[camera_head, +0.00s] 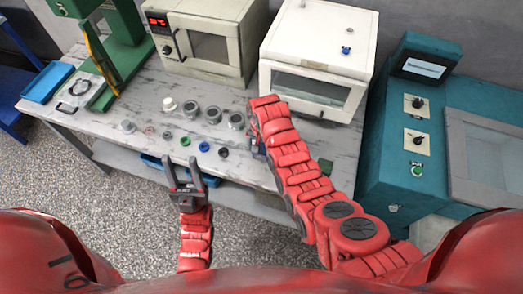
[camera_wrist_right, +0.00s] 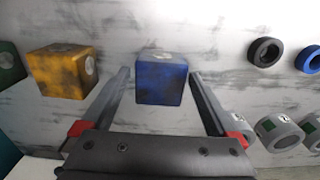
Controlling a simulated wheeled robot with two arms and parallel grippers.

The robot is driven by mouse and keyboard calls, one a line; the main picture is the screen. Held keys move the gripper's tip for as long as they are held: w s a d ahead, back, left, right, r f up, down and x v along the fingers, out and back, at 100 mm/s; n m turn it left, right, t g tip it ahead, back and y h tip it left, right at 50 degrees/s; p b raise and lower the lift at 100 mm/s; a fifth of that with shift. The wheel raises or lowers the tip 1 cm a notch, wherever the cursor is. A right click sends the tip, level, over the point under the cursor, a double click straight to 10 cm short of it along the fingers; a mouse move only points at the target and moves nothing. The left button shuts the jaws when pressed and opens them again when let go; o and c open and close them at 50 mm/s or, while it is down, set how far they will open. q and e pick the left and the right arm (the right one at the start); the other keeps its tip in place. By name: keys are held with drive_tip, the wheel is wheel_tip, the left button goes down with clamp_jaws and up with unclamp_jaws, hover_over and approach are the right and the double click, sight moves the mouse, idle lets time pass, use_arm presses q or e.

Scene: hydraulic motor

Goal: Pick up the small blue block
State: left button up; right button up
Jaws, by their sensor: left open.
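The small blue block (camera_wrist_right: 162,82) lies on the marble-patterned tabletop in the right wrist view. My right gripper (camera_wrist_right: 160,74) is open. Its two fingers stand to the left and right of the block, with a gap on each side; I cannot tell how far above the table they are. In the head view the right arm hides the block and most of the right gripper. My left gripper (camera_head: 183,163) is open and empty at the table's front edge.
A yellow block (camera_wrist_right: 62,72) and a dark green block (camera_wrist_right: 9,64) lie left of the blue one. A black ring (camera_wrist_right: 265,52) and grey cylinders (camera_wrist_right: 278,133) lie to the right. A white cabinet (camera_head: 319,50) stands behind the right arm.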

clamp_jaws()
idle(0.5)
